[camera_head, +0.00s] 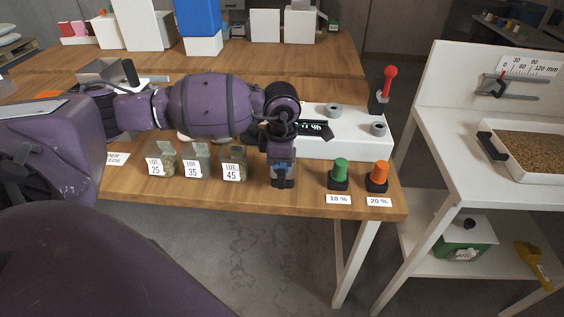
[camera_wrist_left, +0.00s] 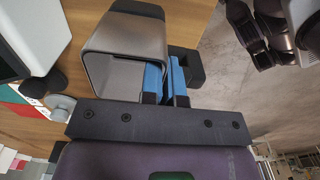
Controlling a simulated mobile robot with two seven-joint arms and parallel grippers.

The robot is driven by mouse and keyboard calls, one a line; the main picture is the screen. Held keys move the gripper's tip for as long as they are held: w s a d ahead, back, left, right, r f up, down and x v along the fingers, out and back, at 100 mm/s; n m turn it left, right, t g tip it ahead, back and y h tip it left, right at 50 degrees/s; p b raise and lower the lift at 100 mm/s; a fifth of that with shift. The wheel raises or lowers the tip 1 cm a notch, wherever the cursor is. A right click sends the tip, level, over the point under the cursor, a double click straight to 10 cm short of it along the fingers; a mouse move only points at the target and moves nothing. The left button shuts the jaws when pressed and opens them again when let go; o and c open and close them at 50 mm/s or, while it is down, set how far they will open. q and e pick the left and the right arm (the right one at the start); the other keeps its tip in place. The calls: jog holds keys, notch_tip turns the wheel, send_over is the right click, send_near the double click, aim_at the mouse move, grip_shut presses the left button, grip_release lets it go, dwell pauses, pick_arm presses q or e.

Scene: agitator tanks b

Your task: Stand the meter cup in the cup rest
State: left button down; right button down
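My left gripper (camera_head: 283,172) points down over the front part of the wooden table. Its blue pads (camera_wrist_left: 166,82) are close together in the left wrist view, shut on the dark handle (camera_wrist_left: 187,66) of a grey open cup, which I take as the meter cup (camera_wrist_left: 125,45). The cup lies on the table side of the fingers, its open mouth showing. In the head view the cup is mostly hidden by the gripper. I cannot clearly pick out the cup rest. Dark parts (camera_wrist_left: 262,30) at the wrist view's upper right look like my right gripper; its opening is unclear.
Several labelled jars (camera_head: 196,163) stand left of the gripper. A green knob (camera_head: 341,171) and an orange knob (camera_head: 378,174) stand to its right. A white meter box (camera_head: 350,140) with a display is behind. A red-topped lever (camera_head: 389,80) rises at its back right.

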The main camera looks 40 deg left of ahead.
pick_arm(q)
jog(key=c, duration=1.3)
grip_release()
